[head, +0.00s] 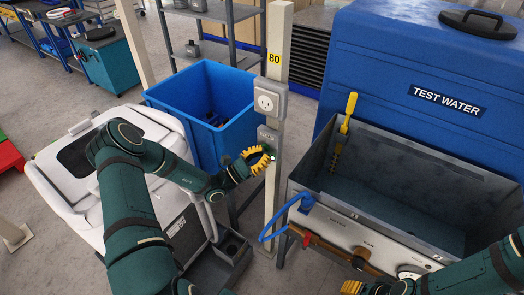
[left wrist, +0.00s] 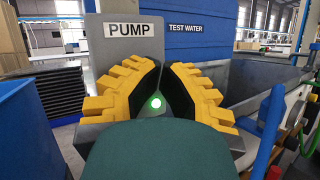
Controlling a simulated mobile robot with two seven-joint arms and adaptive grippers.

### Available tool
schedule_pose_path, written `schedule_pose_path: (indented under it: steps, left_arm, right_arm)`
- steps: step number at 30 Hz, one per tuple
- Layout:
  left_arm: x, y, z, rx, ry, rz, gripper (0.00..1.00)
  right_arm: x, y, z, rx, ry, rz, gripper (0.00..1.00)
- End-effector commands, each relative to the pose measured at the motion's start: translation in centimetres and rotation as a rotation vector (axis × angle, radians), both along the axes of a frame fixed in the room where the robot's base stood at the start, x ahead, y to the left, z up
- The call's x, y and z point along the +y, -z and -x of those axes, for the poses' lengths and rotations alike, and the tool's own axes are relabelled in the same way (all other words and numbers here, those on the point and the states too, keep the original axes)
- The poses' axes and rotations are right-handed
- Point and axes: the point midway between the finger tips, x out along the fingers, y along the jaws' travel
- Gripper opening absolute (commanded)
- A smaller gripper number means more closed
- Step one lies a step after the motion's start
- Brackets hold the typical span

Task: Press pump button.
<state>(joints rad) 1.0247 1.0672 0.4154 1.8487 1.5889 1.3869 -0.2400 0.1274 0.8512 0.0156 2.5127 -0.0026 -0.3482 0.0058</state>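The grey pump box, with a "PUMP" label (left wrist: 131,30), fills the middle of the left wrist view. A lit green-white button (left wrist: 155,103) shows between the bases of my left fingers. In the head view the lower grey box (head: 268,136) is mounted on the post, and my left gripper (head: 266,158) is right at it, partly covering it. My left gripper (left wrist: 163,68) has yellow-and-black fingers whose tips come nearly together, with nothing held. Whether they touch the box cannot be told. My right gripper (head: 351,288) is at the bottom edge, mostly cut off.
A white socket box (head: 269,101) sits above on the post, under an "80" tag (head: 274,58). A blue bin (head: 217,84) stands behind left. A metal tank (head: 420,228) with a blue hose (head: 270,236) and a blue "TEST WATER" container (head: 375,65) stand right.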

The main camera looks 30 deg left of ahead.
Motion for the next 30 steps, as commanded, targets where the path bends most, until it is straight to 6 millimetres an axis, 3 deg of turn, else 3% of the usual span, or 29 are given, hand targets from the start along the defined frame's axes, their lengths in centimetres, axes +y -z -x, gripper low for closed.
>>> schedule_pose_path:
  steps: [17, 30]
  left_arm:
    - [0.0, -0.1, 1.0, -0.001, 0.0, 0.0, 0.0]
    - [0.3, -0.2, 4.8, 0.001, -0.001, 0.001, 0.0]
  right_arm:
    - [0.0, -0.8, 0.0, 0.0, 0.0, 0.0, 0.47]
    - [0.0, -2.5, 0.0, 0.0, 0.0, 0.0, 0.47]
